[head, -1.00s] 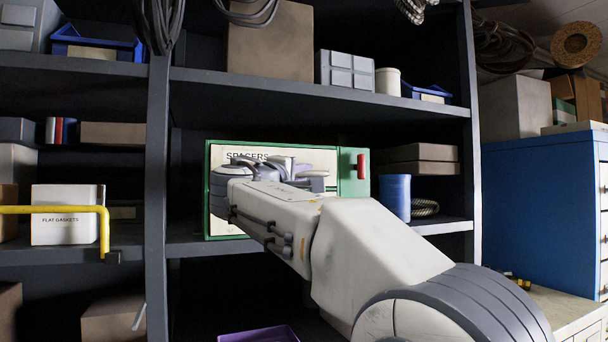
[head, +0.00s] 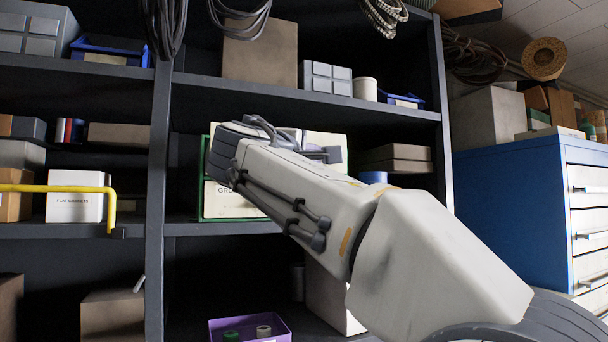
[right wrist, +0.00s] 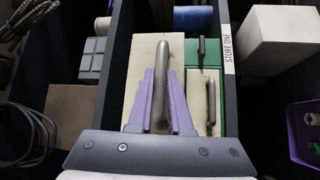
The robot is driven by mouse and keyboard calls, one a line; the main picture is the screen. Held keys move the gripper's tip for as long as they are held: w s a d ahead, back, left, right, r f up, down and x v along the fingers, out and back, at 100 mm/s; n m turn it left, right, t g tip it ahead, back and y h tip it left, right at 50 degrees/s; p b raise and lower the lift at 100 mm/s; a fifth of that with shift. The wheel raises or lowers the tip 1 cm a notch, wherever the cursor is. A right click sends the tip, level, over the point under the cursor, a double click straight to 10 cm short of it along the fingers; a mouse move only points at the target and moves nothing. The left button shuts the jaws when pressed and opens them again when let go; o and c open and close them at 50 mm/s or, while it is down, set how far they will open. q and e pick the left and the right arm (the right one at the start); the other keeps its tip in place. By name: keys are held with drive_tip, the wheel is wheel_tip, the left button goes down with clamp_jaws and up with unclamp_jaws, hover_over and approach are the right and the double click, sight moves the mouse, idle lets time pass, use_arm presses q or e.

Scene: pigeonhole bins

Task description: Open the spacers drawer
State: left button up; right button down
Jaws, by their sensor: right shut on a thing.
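The spacers drawer has a cream front (head: 328,138) in a green cabinet (head: 205,178) on the middle shelf. My right arm covers much of it in the head view, and its label is hidden. In the right wrist view the cream front (right wrist: 143,62) stands forward of the green frame (right wrist: 205,52), so the drawer looks pulled partly out. My right gripper (right wrist: 162,78) has its purple fingers shut on the drawer's grey bar handle (right wrist: 162,55), one on each side. My left gripper is out of view.
A lower drawer with a partly hidden label (head: 226,192) sits in the cabinet. A yellow rail (head: 60,188) crosses a white flat gaskets box (head: 76,207) at left. A purple bin (head: 216,332) is below. A blue chest of drawers (head: 505,200) stands at right.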

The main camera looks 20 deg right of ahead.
drive_tip(key=shift+s+a+f, duration=0.1)
drive_tip(key=shift+s, duration=0.65)
drive_tip(key=c, duration=0.8)
unclamp_jaws()
drive_tip(key=shift+c, duration=0.2)
drive_tip(key=b+v, duration=0.4)
drive_tip(key=v, duration=0.6)
drive_tip(key=shift+s, duration=0.25)
drive_tip(key=shift+a, duration=0.1)
